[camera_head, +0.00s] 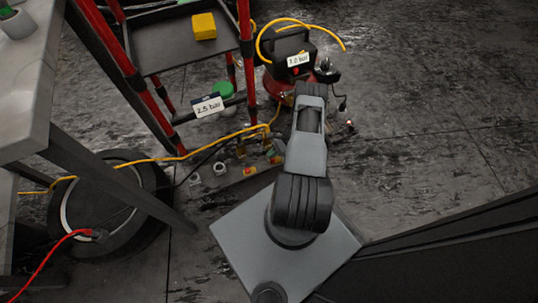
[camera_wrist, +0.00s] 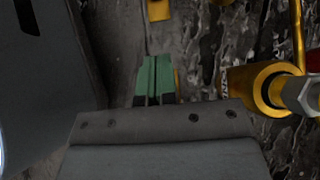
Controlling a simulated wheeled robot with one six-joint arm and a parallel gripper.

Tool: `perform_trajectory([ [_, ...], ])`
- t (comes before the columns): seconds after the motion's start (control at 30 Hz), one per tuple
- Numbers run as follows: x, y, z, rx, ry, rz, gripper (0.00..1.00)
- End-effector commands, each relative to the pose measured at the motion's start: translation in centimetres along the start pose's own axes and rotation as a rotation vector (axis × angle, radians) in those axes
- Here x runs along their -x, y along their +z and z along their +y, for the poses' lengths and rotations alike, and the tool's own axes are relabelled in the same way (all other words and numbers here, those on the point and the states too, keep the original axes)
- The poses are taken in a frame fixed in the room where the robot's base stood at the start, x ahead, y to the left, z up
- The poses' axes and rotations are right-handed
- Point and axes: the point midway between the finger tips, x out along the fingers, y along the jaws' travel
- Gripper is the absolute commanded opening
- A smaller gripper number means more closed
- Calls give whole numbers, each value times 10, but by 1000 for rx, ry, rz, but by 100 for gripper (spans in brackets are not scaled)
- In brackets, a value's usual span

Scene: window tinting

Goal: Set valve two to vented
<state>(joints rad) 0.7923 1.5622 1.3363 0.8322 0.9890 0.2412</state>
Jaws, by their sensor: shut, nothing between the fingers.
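My gripper shows in the wrist view (camera_wrist: 155,78), its two green fingers together with nothing between them. In the head view my arm reaches down to a low manifold (camera_head: 247,171) on the floor, which has small red, yellow and brass parts. My arm partly covers it. A brass fitting (camera_wrist: 262,88) with a silver hex end lies to the right of my fingers in the wrist view, apart from them. I cannot tell which part is valve two, or how it is set.
A red-framed cart (camera_head: 245,50) carries a yellow block (camera_head: 204,26) and a sign reading 2.5 bar (camera_head: 208,107). A yellow hose (camera_head: 150,160) crosses the floor.

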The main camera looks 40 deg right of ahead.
Motion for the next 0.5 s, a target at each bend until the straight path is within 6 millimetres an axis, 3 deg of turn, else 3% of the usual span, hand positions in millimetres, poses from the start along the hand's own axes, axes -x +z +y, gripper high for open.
perform_trajectory([
  [0.3,-64,-2,1,1,5,0,0],
  [0.5,-87,12,0,2,4,1,0],
])
